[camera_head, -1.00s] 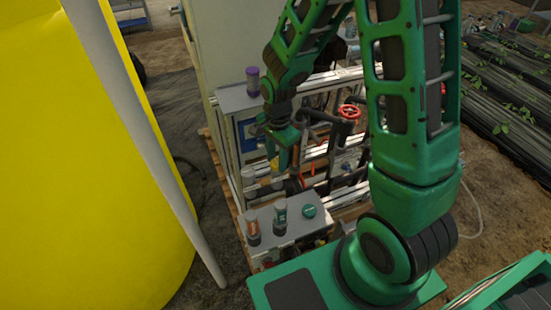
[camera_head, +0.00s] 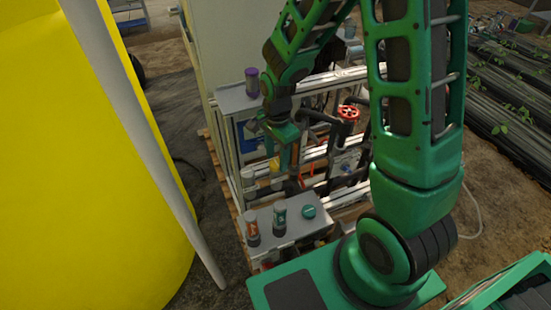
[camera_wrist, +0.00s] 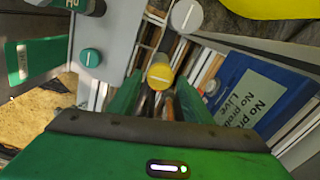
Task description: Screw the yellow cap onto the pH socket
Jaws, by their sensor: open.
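The yellow cap (camera_wrist: 160,76) shows in the wrist view top-on, with a pale line across it. It stands between and just beyond the two green fingers of my gripper (camera_wrist: 159,98), with a gap on each side. In the head view the yellow cap (camera_head: 275,164) is a small patch just below my gripper (camera_head: 283,153), at the front of the skid's frame. My gripper is open. The pH socket is not clearly visible; whether the cap sits on it, and how far it is threaded, I cannot tell.
A grey-capped part (camera_wrist: 186,16) stands near the yellow cap. A blue sign (camera_wrist: 262,95) is on the right in the wrist view. A grey shelf (camera_head: 300,228) holds bottles and a teal cap (camera_head: 309,211). A purple-topped bottle (camera_head: 252,80) and red valve wheel (camera_head: 348,113) are nearby.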

